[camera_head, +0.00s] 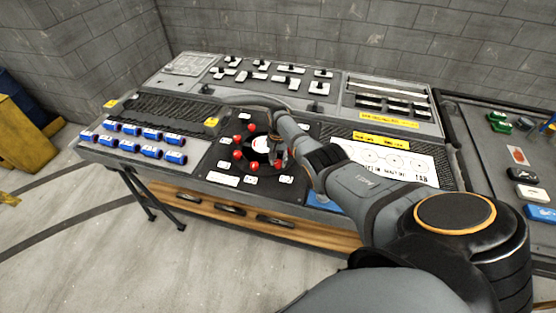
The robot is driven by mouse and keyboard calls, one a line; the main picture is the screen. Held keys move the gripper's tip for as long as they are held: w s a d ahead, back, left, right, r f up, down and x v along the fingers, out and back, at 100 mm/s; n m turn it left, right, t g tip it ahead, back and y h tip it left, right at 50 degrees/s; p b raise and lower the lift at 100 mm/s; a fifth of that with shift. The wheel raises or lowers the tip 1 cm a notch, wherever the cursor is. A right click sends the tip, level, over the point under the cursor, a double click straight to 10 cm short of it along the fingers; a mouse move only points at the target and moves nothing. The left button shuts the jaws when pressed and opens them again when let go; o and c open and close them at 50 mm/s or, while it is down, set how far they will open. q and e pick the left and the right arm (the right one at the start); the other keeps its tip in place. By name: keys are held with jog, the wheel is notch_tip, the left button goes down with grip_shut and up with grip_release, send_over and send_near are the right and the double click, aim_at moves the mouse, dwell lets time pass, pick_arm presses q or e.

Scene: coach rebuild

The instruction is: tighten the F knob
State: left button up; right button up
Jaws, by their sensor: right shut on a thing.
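A black round plate with a white centre (261,146) sits on the dark panel of the bench, ringed by several red knobs (238,154) with small white labels. The labels are too small to read, so I cannot tell which knob is F. My right arm reaches in from the lower right. My right gripper (279,158) is at the right side of the ring, pointing down, and is shut on a red knob there. The gripper and arm hide most of that knob and part of the ring. My left gripper is not in view.
Black parts on white cards (289,70) line the back of the bench (210,185). A second bench (490,150) stands at right.

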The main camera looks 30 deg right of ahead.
aim_at(278, 162)
jog(key=shift+m, duration=0.3)
dwell(0.4)
jog(key=o, duration=1.1)
jog(key=shift+o, duration=0.2)
jog(key=shift+r, duration=0.1)
notch_tip(278, 162, up, 12)
